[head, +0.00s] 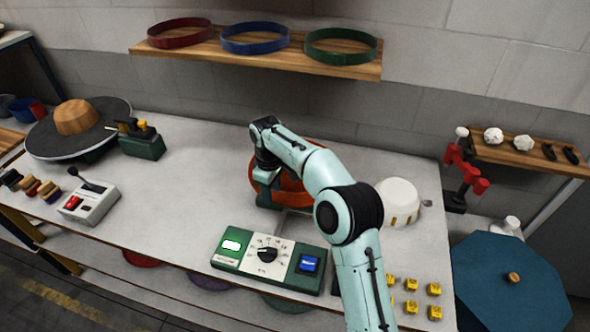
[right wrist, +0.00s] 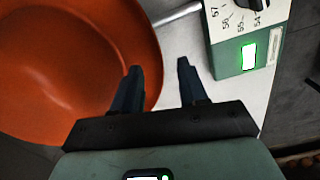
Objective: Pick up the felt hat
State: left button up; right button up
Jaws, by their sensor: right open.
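The orange felt hat (head: 292,194) sits on the white table, partly hidden behind my right arm in the head view. It fills the upper left of the right wrist view (right wrist: 60,70) as a wide round orange shape with a smooth rim. My right gripper (right wrist: 158,68) is open and empty, pointing down at the hat's edge. In the wrist view one finger overlaps the orange rim and the other lies over the pale table just outside it. I cannot tell whether the rim is between the fingers in height. My left gripper is not in view.
A green control box (head: 268,262) with a dial stands in front of the hat. A white dome (head: 400,203) and yellow blocks (head: 411,308) are to the right. A shelf (head: 250,52) holds coloured bands.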

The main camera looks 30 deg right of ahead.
aim_at(291, 194)
notch_tip(291, 194, down, 4)
jog(key=shift+d+r, duration=0.1)
jog(key=shift+r, duration=0.1)
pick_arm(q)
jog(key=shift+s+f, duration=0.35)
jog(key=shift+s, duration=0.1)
pick_arm(e)
jog(key=shift+r, duration=0.1)
grip_shut()
